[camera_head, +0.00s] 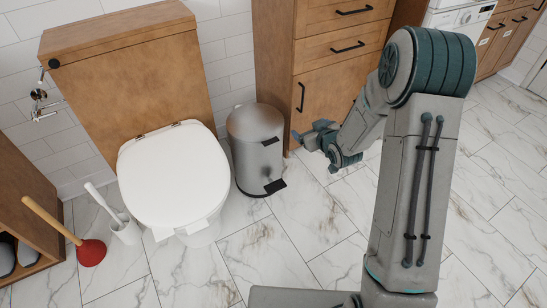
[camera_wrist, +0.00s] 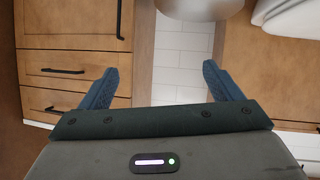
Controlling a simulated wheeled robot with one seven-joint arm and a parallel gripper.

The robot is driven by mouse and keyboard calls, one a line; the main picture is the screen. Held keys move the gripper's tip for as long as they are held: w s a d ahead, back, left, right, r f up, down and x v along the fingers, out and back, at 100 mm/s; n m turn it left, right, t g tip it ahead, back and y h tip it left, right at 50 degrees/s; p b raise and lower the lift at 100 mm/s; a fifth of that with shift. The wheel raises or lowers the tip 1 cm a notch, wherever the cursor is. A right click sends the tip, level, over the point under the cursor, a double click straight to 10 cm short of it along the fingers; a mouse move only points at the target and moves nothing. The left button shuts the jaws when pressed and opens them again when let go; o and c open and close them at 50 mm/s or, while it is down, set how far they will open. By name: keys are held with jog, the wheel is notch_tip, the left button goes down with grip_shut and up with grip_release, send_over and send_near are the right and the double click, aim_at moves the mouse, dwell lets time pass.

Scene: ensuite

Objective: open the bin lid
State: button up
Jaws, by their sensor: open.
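The grey metal bin (camera_head: 256,160) stands on the floor between the toilet and the wooden cabinet. Its rounded lid (camera_head: 254,121) looks shut, with a small dark tab at its front right edge. A black pedal (camera_head: 275,186) sticks out low at the front. My gripper (camera_head: 308,136) is in the air to the right of the bin, apart from it in the picture. In the wrist view its two blue fingers (camera_wrist: 160,68) are spread with nothing between them. A grey rounded part of the bin (camera_wrist: 195,8) shows at the top edge of that view.
The white toilet (camera_head: 175,178) stands close at the bin's left. The wooden cabinet (camera_head: 325,95) with black handles is behind and right of it. A toilet brush (camera_head: 124,227) and red plunger (camera_head: 91,251) stand at the left. The marble floor (camera_head: 285,255) in front is clear.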

jog(key=a+f+t+y+b, duration=0.25)
jog(key=f+b, duration=0.25)
jog(key=f, duration=0.5)
jog(key=a+f+t+y+b, duration=0.1)
jog(key=a+f+y+b, duration=0.25)
jog(key=f, duration=0.55)
jog(key=w+a+h+b, duration=0.1)
jog(key=w+a+b, duration=0.4)
jog(key=w, duration=0.5)
jog(key=shift+w+a, duration=0.25)
jog(key=shift+a, duration=0.6)
jog(key=shift+g, duration=0.25)
